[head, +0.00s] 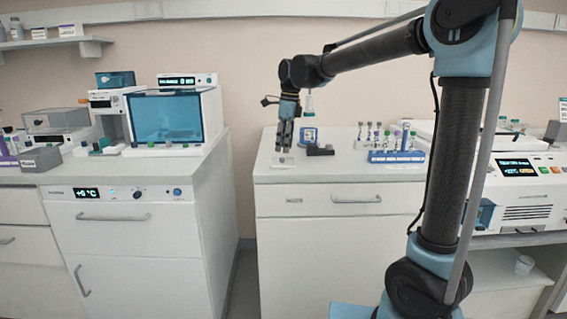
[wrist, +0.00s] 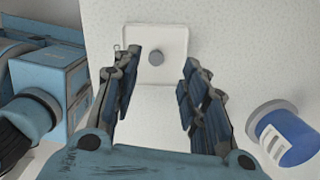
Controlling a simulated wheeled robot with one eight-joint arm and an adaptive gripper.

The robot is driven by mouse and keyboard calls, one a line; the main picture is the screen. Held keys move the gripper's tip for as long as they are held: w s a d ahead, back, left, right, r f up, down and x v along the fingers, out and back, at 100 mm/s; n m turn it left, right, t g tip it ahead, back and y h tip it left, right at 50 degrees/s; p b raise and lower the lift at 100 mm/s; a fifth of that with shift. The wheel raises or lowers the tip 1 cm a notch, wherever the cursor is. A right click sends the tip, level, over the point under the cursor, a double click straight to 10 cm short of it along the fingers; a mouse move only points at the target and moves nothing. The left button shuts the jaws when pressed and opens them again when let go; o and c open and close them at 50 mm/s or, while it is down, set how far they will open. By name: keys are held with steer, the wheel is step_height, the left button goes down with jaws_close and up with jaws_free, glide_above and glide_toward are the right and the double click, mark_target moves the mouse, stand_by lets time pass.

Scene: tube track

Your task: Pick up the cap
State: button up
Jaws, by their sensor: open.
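In the wrist view a small round grey cap (wrist: 156,57) sits in the middle of a white square tray (wrist: 180,34) on the counter. My gripper (wrist: 157,68) is open, with one finger to each side of the cap's line and nothing between them. The fingers appear apart from the cap; the height between them is hard to tell. In the head view my gripper (head: 284,146) points down above the tray (head: 281,162) on the middle counter. The cap is too small to make out clearly there.
A blue-and-white container (wrist: 285,135) lies right of my gripper in the wrist view. A blue device (wrist: 50,85) stands at the left. In the head view a blue tube rack (head: 396,157) stands farther right. The counter's front (head: 310,175) is clear.

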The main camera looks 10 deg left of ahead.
mark_target(282, 158)
steer(key=shift+s+a+f, duration=0.1)
steer(key=shift+a+f, duration=0.05)
steer(key=shift+f, duration=1)
steer(key=shift+s+a+f, duration=0.1)
steer(key=shift+f, duration=1)
steer(key=c, duration=0.8)
steer(key=shift+r, duration=0.15)
